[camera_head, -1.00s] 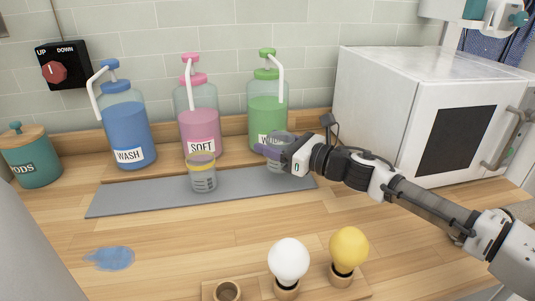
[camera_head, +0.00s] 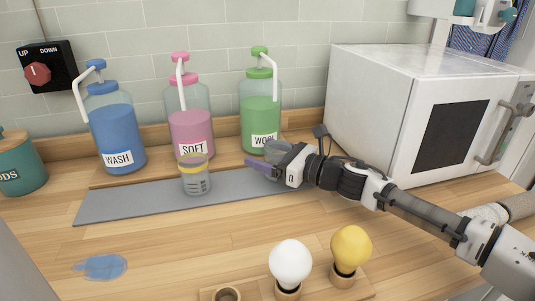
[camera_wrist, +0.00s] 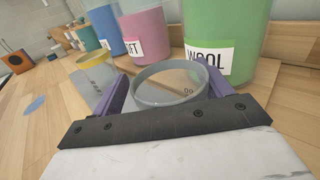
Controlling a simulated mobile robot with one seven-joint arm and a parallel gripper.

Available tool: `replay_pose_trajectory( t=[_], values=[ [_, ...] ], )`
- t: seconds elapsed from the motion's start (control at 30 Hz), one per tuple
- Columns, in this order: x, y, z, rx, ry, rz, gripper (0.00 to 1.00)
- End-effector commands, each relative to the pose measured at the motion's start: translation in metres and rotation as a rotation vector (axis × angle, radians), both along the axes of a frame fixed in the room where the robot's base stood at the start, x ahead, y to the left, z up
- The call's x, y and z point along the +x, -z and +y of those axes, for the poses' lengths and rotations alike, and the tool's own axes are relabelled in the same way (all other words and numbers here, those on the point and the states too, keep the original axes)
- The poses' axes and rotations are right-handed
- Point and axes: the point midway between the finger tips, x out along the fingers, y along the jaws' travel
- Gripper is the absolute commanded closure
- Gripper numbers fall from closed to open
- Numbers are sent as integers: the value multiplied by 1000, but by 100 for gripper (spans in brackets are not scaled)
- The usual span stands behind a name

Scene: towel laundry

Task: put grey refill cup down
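The grey refill cup (camera_head: 278,147) is a clear cup with a grey rim. It stands upright at the right part of the grey mat, in front of the green WOOL bottle; its lower part is hidden by my gripper in the head view. My gripper (camera_head: 262,167) reaches in from the right with its purple fingers on either side of the cup. In the wrist view the grey cup (camera_wrist: 170,88) sits between the spread fingers, with a narrow gap at the left finger. My gripper looks open around it.
The grey mat (camera_head: 135,204) has bare room at its left. A yellow-rimmed cup (camera_head: 195,178) stands on it. Blue WASH (camera_head: 112,135), pink SOFT (camera_head: 188,130) and green WOOL (camera_head: 260,120) pump bottles line the back. A white box-like appliance (camera_head: 385,90) stands right; bulbs stand in front.

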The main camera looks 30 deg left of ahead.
Motion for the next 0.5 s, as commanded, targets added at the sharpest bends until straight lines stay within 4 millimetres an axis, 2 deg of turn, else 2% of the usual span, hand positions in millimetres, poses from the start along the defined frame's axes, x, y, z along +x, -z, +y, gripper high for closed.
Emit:
replay_pose_trajectory(
  t=[0.27,0.5],
  values=[
    [0,-6,0,0,0,-1,22],
    [4,-1,-47,1,6,-2,22]
  ],
)
